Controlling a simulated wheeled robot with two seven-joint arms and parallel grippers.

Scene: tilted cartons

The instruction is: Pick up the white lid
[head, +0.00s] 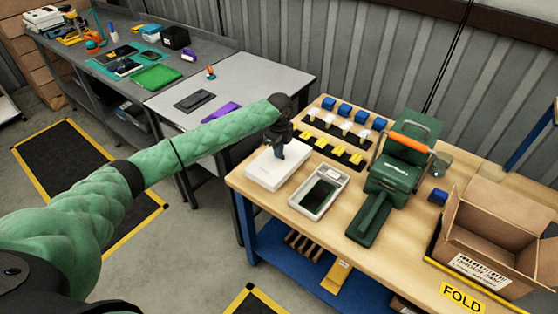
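The white lid (270,172) lies flat at the left end of the wooden workbench. My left gripper (279,153) is at the end of the green padded arm, pointing down over the back part of the lid. Its dark fingers reach to the lid's top or just above it; I cannot tell if they touch. The finger gap is too small to see, so I cannot tell whether it is open or shut. A shallow white box (306,209) with a dark green device in it lies just right of the lid. My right gripper is out of view.
A green press (391,175) with an orange handle stands right of the white box. Behind are rows of blue (344,110), white and yellow (338,149) pieces. An open carton (482,275) sits at the right edge. A grey table (262,70) stands behind left.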

